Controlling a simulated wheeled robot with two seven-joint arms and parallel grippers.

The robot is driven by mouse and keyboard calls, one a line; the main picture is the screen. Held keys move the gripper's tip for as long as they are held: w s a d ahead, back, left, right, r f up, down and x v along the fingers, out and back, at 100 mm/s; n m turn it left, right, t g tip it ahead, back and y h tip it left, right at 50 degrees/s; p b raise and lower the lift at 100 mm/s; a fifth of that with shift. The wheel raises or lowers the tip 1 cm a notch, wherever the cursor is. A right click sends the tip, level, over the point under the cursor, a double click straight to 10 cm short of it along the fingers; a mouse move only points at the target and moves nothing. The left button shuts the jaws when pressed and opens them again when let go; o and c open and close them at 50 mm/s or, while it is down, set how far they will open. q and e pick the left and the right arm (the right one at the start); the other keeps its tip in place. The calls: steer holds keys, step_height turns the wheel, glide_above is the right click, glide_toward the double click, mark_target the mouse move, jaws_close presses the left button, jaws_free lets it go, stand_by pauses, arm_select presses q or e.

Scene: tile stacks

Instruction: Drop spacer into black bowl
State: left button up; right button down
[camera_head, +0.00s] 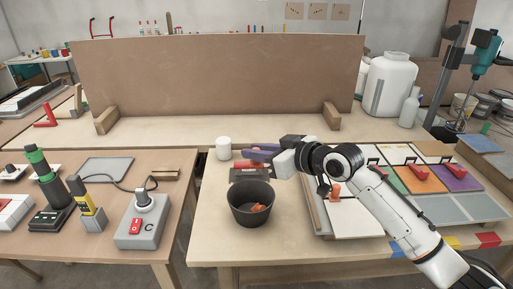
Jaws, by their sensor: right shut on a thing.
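The black bowl (242,212) stands upright near the front left of the right-hand table. A small orange piece (258,208), which looks like a spacer, lies inside it. My right gripper (256,152) is beyond the bowl and above its far rim, pointing left. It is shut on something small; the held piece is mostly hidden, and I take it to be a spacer. Another orange piece (336,188) shows on the tile board beside my right arm. My left gripper is not in view.
A white cup (223,148) and a dark grey block (248,175) with a red piece stand behind the bowl. A tile board (352,222) with coloured squares and red pieces lies right. The left table holds a grey switch box (146,228). Bare tabletop lies left of the bowl.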

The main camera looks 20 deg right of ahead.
step_height(320, 180, down, 6)
steer(key=b, duration=0.6)
steer(key=c, duration=1.5)
jaws_free()
steer(key=shift+c, duration=0.2)
steer(key=v, duration=1)
steer(key=shift+s+b, duration=0.15)
steer(key=shift+b, duration=0.2)
